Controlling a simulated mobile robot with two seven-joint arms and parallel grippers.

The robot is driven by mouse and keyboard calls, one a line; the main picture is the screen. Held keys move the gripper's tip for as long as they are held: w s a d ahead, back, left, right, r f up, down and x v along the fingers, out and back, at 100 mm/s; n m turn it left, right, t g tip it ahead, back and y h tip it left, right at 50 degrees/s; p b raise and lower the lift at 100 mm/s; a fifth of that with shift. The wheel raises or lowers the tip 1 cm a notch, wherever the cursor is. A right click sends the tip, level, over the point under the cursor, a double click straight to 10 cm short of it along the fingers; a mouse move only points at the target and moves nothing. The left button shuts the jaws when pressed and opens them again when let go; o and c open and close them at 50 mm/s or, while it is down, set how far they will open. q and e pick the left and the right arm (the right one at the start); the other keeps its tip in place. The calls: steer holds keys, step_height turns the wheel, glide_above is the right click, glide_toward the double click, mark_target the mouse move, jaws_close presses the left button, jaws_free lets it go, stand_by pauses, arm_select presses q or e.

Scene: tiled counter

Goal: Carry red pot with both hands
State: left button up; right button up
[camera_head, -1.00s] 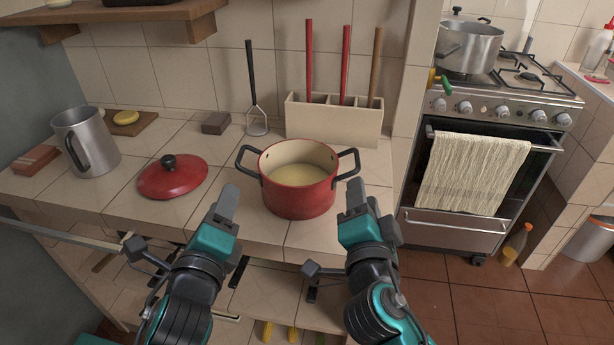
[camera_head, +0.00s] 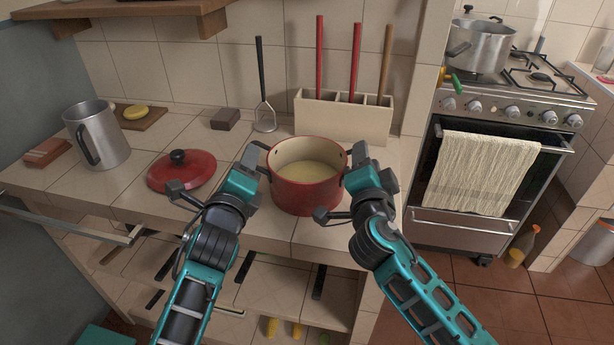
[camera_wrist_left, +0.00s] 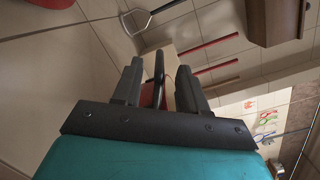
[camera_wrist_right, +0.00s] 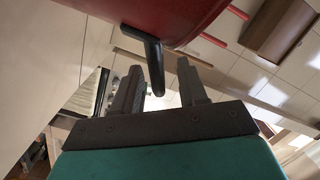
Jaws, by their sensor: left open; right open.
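The red pot (camera_head: 305,190) stands on the tiled counter with pale yellow contents inside. My left gripper (camera_head: 252,160) is at the pot's left side. In the left wrist view its open fingers (camera_wrist_left: 158,85) stand on either side of the dark left handle (camera_wrist_left: 159,66). My right gripper (camera_head: 357,158) is at the pot's right side. In the right wrist view its open fingers (camera_wrist_right: 160,88) have the dark right handle (camera_wrist_right: 154,62) between them, near the tips. In the head view the grippers mostly hide both handles. The red lid (camera_head: 182,172) lies on the counter left of the pot.
A metal jug (camera_head: 98,135), a board with a yellow item (camera_head: 136,112) and a dark block (camera_head: 225,119) are on the left. A utensil holder (camera_head: 343,118) stands behind the pot. The stove (camera_head: 500,120) with a steel pot (camera_head: 478,47) is at right.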

arm_select(q)
steer(key=shift+w+d, duration=0.15)
steer(key=shift+w, duration=1.2)
arm_select(e)
steer(key=shift+w+d, duration=0.15)
steer(key=shift+w, duration=1.2)
arm_select(q)
steer(key=shift+c, duration=0.4)
arm_select(e)
steer(key=shift+c, duration=0.3)
arm_select(q)
jaws_close()
arm_select(e)
jaws_close()
